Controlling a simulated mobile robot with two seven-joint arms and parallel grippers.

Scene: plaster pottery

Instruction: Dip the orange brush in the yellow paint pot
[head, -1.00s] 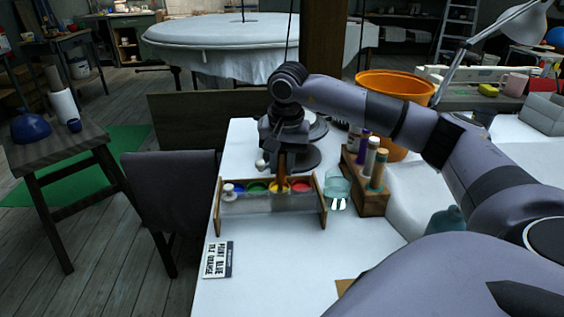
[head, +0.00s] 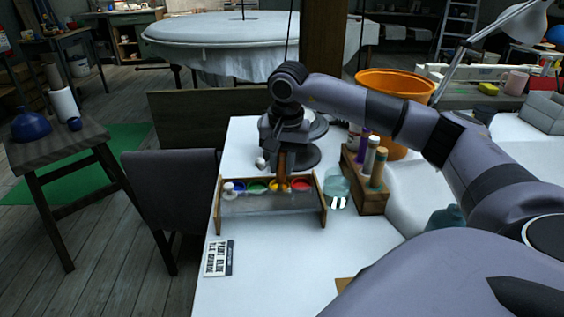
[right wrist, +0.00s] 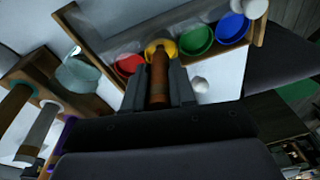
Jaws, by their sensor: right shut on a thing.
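My right gripper (head: 284,148) is shut on the orange brush (head: 285,164), which hangs roughly upright. It also shows in the right wrist view, with the brush (right wrist: 158,78) between the fingers. The brush's lower end is at the yellow paint pot (head: 273,186), which shows as a yellow rim (right wrist: 153,46) around the brush in the right wrist view. The bristles are hidden, so I cannot tell how deep they sit. The pot stands in a rack (head: 322,205) between the green pot (head: 256,187) and the red pot (head: 301,186). My left gripper is not in view.
A blue pot (right wrist: 232,28) sits at the rack's left end in the head view. A glass jar (head: 336,188) and a wooden holder (head: 371,202) with several brushes stand to the right. A printed card (head: 218,258) lies in front on the white table.

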